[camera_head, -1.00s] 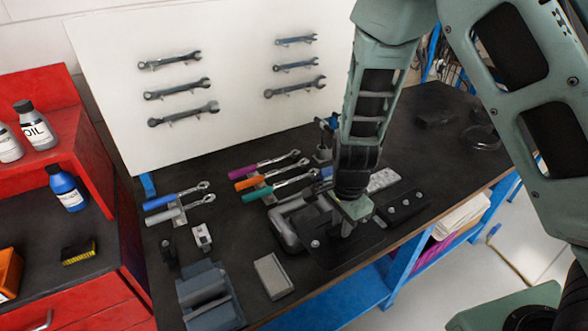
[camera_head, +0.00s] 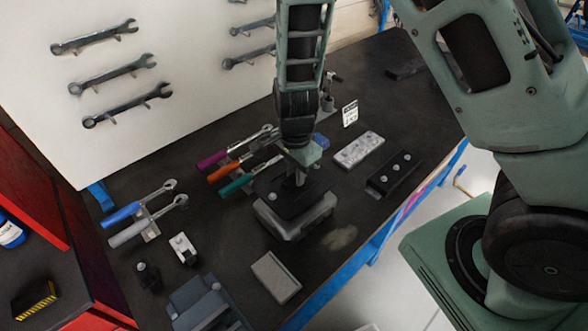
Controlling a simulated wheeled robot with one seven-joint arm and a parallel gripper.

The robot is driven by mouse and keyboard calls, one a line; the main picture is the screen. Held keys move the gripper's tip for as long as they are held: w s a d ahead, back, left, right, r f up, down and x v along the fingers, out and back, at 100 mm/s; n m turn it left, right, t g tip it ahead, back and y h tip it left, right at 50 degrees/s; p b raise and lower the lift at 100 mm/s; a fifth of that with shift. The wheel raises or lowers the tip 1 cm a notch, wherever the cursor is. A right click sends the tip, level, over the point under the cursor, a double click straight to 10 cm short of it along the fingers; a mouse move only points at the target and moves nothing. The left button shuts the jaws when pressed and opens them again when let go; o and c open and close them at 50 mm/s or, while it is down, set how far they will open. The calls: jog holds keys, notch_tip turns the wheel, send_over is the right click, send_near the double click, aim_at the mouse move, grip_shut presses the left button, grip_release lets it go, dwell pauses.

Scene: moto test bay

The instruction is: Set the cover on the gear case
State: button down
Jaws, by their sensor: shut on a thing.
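The gear case (camera_head: 300,228) is a grey rounded housing on the dark bench, near the middle of the head view. The cover (camera_head: 280,203) is a thin dark plate with a bolt head near its left corner. It lies over the top of the gear case and hides most of its opening. My gripper (camera_head: 300,180) points down from above and is shut on the middle of the cover. I cannot tell whether the cover touches the case's rim or hangs just above it. The fingertips are partly hidden by the gripper body.
A black strip with knobs (camera_head: 394,172) and a light speckled block (camera_head: 358,150) lie to the right. Coloured-handled wrenches (camera_head: 237,171) lie behind on the left. A grey block (camera_head: 275,277) and a vise-like block (camera_head: 205,305) lie in front. The bench's front edge is close to the case.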

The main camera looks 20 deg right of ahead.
aim_at(295, 186)
notch_tip(295, 186, down, 3)
jog(key=b, duration=0.2)
jog(key=shift+f+b, duration=0.2)
jog(key=shift+b, duration=0.2)
jog(key=shift+f+b, duration=0.6)
jog(key=shift+f, duration=0.3)
jog(key=shift+f, duration=0.6)
dwell(1.0)
jog(key=c, duration=1.2)
grip_release()
jog(key=shift+o, duration=0.2)
notch_tip(295, 186, up, 17)
jog(key=shift+r+b, duration=0.2)
jog(key=shift+b, duration=0.1)
jog(key=s+a+f+n+b, duration=0.2)
jog(key=s+a+n+b, duration=0.1)
jog(key=s+n, duration=0.7)
jog(key=s+a+f+n+b, duration=0.3)
jog(key=s+n+b, duration=0.3)
jog(key=s+n, duration=0.4)
jog(key=shift+a+f+n+y, duration=0.15)
jog(key=shift+f+n+y, duration=0.2)
jog(key=shift+n, duration=0.75)
